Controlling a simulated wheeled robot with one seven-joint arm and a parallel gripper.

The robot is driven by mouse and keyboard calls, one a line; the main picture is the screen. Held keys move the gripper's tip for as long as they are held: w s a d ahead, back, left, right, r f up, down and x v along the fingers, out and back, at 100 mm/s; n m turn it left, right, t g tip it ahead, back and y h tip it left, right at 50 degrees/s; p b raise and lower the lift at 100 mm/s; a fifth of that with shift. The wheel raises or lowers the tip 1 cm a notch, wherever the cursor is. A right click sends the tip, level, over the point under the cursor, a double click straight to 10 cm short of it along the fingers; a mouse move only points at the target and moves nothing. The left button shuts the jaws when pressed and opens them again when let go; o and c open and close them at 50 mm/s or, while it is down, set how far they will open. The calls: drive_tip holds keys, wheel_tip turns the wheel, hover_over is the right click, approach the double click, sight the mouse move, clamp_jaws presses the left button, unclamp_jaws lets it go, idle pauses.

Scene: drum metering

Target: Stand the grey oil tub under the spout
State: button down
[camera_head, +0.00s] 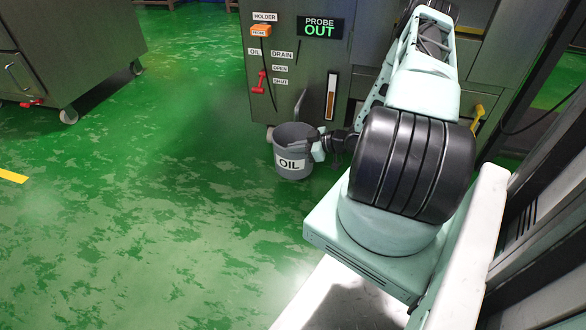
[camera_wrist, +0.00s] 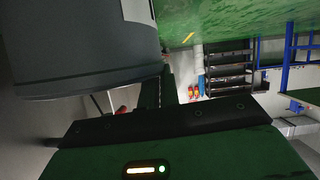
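The grey oil tub (camera_head: 296,171) stands upright close to the front of the machine, with a white OIL label facing the head camera. Its grey wall also fills the upper left of the wrist view (camera_wrist: 80,45). My gripper (camera_head: 314,147) is at the tub's right side, near its rim. The finger tips are partly hidden, so I cannot tell whether they are closed on the wall or only beside it. A slanted grey piece (camera_head: 299,103) shows just above the tub. I cannot tell whether it is the spout, and no spout is clearly seen.
The machine front (camera_head: 300,70) carries OPEN and SHUT drain labels, a red lever (camera_head: 262,82), an orange probe holder (camera_head: 261,30) and a PROBE OUT display (camera_head: 320,27). A grey cabinet (camera_head: 75,45) on casters stands at left. The green floor (camera_head: 150,220) between is clear.

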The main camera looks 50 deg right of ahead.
sight(296, 161)
wheel_tip(296, 161, down, 6)
drive_tip(key=b, duration=0.3)
drive_tip(key=shift+f, duration=0.25)
drive_tip(key=shift+r, duration=0.15)
drive_tip(key=c, duration=1.6)
unclamp_jaws()
drive_tip(key=shift+c, duration=0.2)
drive_tip(key=shift+s+r, duration=0.1)
drive_tip(key=p+v, duration=0.6)
drive_tip(key=v, duration=0.5)
drive_tip(key=shift+s+d+p, duration=0.2)
drive_tip(key=shift+s+p, duration=0.1)
drive_tip(key=shift+p, duration=0.05)
